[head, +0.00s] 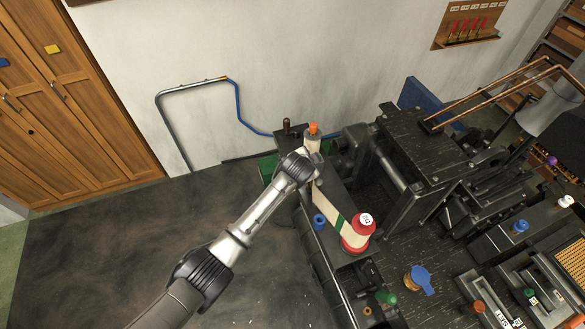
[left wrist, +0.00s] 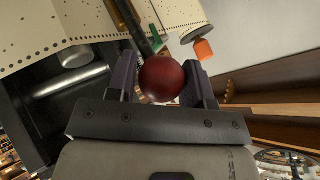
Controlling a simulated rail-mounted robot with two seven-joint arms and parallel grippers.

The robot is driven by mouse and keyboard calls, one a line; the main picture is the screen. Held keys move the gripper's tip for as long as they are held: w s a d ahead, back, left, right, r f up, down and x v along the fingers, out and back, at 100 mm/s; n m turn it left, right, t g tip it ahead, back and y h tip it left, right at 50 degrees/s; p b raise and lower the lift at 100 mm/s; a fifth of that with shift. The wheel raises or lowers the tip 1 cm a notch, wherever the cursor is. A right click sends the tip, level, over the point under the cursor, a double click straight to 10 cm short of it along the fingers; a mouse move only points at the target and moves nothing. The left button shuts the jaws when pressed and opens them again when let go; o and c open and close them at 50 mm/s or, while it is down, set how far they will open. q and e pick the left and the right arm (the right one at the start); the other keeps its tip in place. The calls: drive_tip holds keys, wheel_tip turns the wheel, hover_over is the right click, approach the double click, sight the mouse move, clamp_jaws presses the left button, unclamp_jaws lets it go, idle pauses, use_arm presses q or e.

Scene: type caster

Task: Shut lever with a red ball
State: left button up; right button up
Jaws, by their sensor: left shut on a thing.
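The red ball (left wrist: 161,78) sits between the two fingers of my left gripper (left wrist: 160,82) in the left wrist view. A dark lever rod (left wrist: 140,30) runs from the ball toward the top of that view. My left gripper is shut on the ball. In the head view my left gripper (head: 308,162) is at the left end of the machine, and the ball is hidden there behind my wrist. My right gripper is not in view.
The type caster (head: 420,150) fills the right side, with a paper ribbon (head: 331,205) and a red spool (head: 357,235) near my left wrist. An orange knob (head: 313,128) stands just beyond it. Open dark floor (head: 110,250) lies to the left.

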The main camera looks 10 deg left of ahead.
use_arm(q)
drive_tip(key=shift+w+d+g+y, duration=0.4)
drive_tip(key=shift+w+d, duration=0.15)
drive_tip(key=shift+d, duration=0.05)
drive_tip(key=shift+f, duration=0.2)
drive_tip(key=shift+s+f, duration=0.1)
drive_tip(key=o, duration=0.9)
drive_tip(key=shift+d, duration=0.1)
drive_tip(key=shift+o, duration=0.9)
drive_tip(key=shift+w, duration=0.25)
drive_tip(key=shift+o, duration=0.7)
drive_tip(key=shift+d+r, duration=0.1)
drive_tip(key=shift+r, duration=0.15)
